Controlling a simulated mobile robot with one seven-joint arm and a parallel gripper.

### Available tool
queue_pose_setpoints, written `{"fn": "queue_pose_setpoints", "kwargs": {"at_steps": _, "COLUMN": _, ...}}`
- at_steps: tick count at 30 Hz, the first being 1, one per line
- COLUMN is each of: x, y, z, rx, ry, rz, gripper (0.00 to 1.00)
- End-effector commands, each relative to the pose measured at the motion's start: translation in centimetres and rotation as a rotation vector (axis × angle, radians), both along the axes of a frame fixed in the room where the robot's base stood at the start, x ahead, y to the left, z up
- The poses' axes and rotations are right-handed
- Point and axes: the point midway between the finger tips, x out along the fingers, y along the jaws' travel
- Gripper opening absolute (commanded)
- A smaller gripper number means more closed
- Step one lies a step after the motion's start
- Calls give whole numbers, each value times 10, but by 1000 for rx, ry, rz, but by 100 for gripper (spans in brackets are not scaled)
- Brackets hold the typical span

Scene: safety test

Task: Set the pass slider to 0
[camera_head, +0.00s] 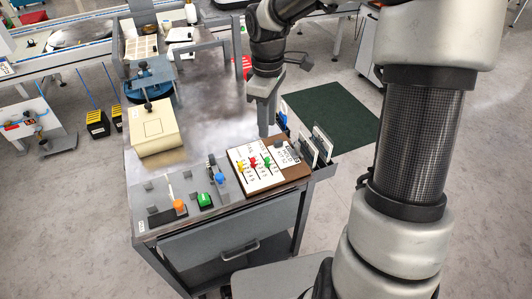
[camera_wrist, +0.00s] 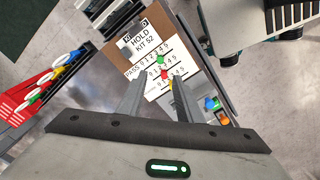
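The slider panel (camera_head: 250,178) is a white card on a brown board at the front right of the workbench, with yellow, red and green knobs. In the wrist view, the PASS label and its 0 to 5 scale (camera_wrist: 150,57) lie beside the green knob (camera_wrist: 160,60). That knob stands around the middle of the scale; its exact number is unclear. The red knob (camera_wrist: 165,75) and yellow knob (camera_wrist: 171,86) are on the neighbouring rows. My gripper (camera_wrist: 161,80) points down with fingers apart and nothing between them. In the head view, my gripper (camera_head: 267,128) is above the panel's back edge.
A grey fixture with an orange knob (camera_head: 180,206), a green button (camera_head: 204,200) and a blue knob (camera_head: 219,178) is left of the panel. A HOLD KIT 52 card (camera_wrist: 144,40) lies beside the scales. Upright card holders (camera_head: 322,143) stand at the right edge. A beige box (camera_head: 153,128) is behind left.

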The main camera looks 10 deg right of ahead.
Motion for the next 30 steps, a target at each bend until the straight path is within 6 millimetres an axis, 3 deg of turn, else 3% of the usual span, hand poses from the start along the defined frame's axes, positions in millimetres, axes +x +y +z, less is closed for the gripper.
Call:
{"fn": "queue_pose_setpoints", "kwargs": {"at_steps": 1, "x": -1, "y": 0, "z": -17, "rx": 2, "ry": 5, "rz": 1, "gripper": 32}}
{"fn": "queue_pose_setpoints", "kwargs": {"at_steps": 6, "x": -1, "y": 0, "z": -54, "rx": 0, "ry": 4, "rz": 1, "gripper": 32}}
{"fn": "queue_pose_setpoints", "kwargs": {"at_steps": 15, "x": -1, "y": 0, "z": -108, "rx": -1, "ry": 3, "rz": -1, "gripper": 32}}
{"fn": "queue_pose_setpoints", "kwargs": {"at_steps": 21, "x": -1, "y": 0, "z": -122, "rx": -1, "ry": 1, "rz": -2, "gripper": 32}}
{"fn": "queue_pose_setpoints", "kwargs": {"at_steps": 30, "x": -1, "y": 0, "z": -124, "rx": -1, "ry": 1, "rz": -2, "gripper": 32}}
